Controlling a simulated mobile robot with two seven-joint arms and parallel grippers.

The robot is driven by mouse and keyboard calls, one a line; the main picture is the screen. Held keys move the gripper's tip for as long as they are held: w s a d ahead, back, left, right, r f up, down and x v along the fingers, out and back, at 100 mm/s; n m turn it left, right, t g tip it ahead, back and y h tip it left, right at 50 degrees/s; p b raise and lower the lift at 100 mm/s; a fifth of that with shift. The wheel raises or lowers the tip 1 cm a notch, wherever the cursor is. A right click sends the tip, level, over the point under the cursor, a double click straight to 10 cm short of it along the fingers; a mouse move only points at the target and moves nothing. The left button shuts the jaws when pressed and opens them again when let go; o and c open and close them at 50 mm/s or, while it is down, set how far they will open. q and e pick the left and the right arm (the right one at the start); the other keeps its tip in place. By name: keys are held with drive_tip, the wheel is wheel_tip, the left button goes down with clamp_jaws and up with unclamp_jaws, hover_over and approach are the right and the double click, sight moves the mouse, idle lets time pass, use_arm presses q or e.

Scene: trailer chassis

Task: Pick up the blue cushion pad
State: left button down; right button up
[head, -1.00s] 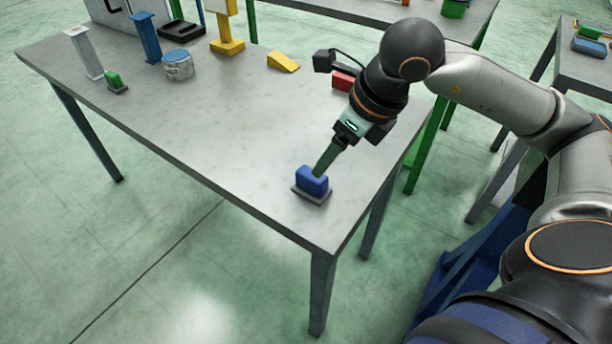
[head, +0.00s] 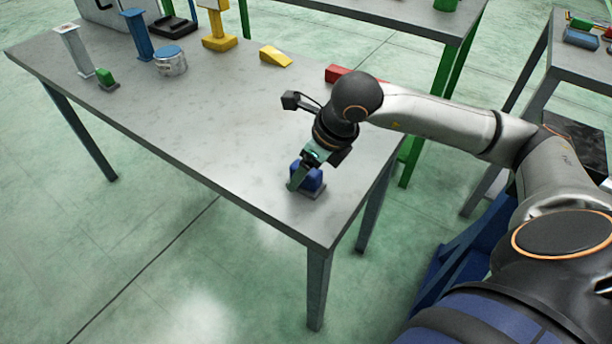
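The blue cushion pad (head: 314,180) is a small blue block on a thin grey base plate (head: 313,193), near the front right corner of the grey table. My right gripper (head: 304,178) comes down on it from above. One green finger shows at the pad's left side, close to or touching it. The other finger is hidden, so I cannot tell whether the gripper is shut on the pad. The pad appears to rest on the table. My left gripper is not in view.
The grey table (head: 220,130) is clear around the pad. Further back are a red block (head: 337,73), a yellow wedge (head: 275,56), a white can with a blue lid (head: 171,62), a green block (head: 104,76) and upright posts. Other tables stand behind and right.

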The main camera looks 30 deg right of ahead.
clamp_jaws()
idle(0.4)
